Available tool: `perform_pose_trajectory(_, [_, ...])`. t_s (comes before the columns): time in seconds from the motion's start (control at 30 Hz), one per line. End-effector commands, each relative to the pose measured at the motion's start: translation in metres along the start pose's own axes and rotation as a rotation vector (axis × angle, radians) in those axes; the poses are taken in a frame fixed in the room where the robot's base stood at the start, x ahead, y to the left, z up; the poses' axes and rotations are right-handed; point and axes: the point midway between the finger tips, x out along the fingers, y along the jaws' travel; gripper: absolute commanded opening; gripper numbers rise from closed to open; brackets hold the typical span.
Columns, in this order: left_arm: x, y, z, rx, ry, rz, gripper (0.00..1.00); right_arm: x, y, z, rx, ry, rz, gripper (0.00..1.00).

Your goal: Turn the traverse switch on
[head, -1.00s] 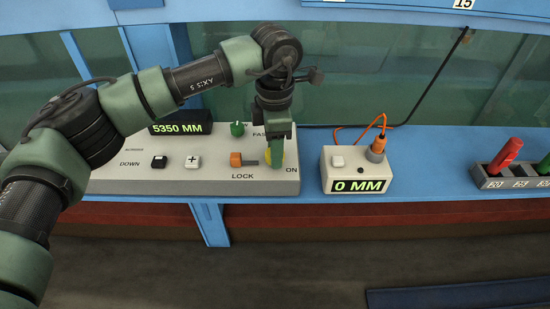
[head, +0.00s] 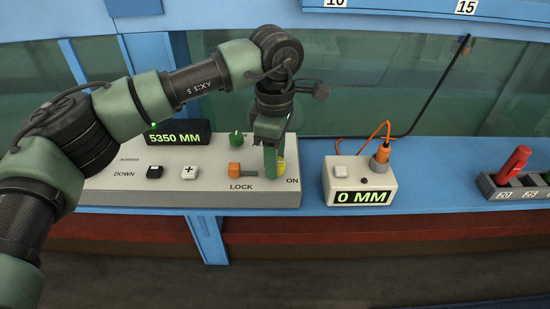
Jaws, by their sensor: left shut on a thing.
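The control box (head: 130,188) is a pale grey panel on the blue ledge, marked ACROSS, DOWN, LOCK and ON. A yellow switch (head: 281,166) is at its right end, just above the ON label. My left gripper (head: 271,160) comes down from above and is shut on the yellow switch. Its green fingers hide much of the switch, so its exact setting is hard to tell. My right gripper is out of view.
The panel also has an orange lock knob (head: 235,169), a green knob (head: 236,138), a black button (head: 155,171) and a white plus button (head: 190,171). A display (head: 178,138) reads 5350 MM. A box (head: 357,180) reading 0 MM stands right, near a rack (head: 510,191).

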Motion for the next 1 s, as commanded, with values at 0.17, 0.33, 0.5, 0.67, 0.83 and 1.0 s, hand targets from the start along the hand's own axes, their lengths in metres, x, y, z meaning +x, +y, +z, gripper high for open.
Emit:
perform_pose_trajectory(0.17, [-0.003, 0.002, 0.000, 0.001, -0.001, 0.007, 0.00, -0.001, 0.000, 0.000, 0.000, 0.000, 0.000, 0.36])
perform_pose_trajectory(0.33, [-0.003, 0.001, 0.000, 0.000, 0.000, 0.006, 0.60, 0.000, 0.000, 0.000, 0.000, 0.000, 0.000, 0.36])
perform_pose_trajectory(0.5, [-0.002, 0.001, 0.000, 0.000, 0.000, 0.004, 0.60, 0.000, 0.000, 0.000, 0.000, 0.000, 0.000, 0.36])
perform_pose_trajectory(0.67, [-0.004, 0.001, 0.000, -0.001, 0.001, 0.004, 0.60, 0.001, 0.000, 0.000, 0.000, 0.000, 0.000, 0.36])
perform_pose_trajectory(0.83, [-0.028, 0.001, 0.000, -0.001, 0.000, 0.007, 0.60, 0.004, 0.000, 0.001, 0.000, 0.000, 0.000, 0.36])
perform_pose_trajectory(1.0, [-0.057, 0.001, 0.001, 0.000, 0.000, 0.007, 0.60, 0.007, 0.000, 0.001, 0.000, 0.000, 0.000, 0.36])
